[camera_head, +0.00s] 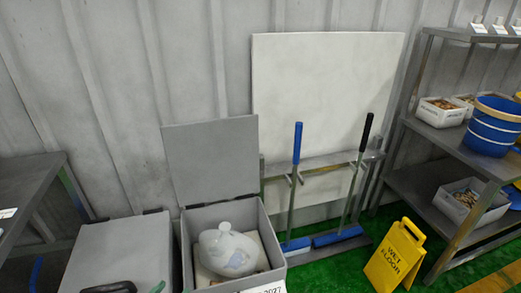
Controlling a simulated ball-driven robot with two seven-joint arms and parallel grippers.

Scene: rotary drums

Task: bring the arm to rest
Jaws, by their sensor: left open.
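A dark curved part at the bottom edge, with a green piece to its right, appears to be my left gripper (132,288). Only its upper edge shows, in front of or over the closed grey box (122,250); I cannot tell whether it touches the lid. Nothing is seen held in it, and the rest of the arm is cut off by the frame. My right gripper is not in view.
A dark table (30,190) stands left. A yellow wet-floor sign (395,257) and metal shelves (430,135) stand right.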

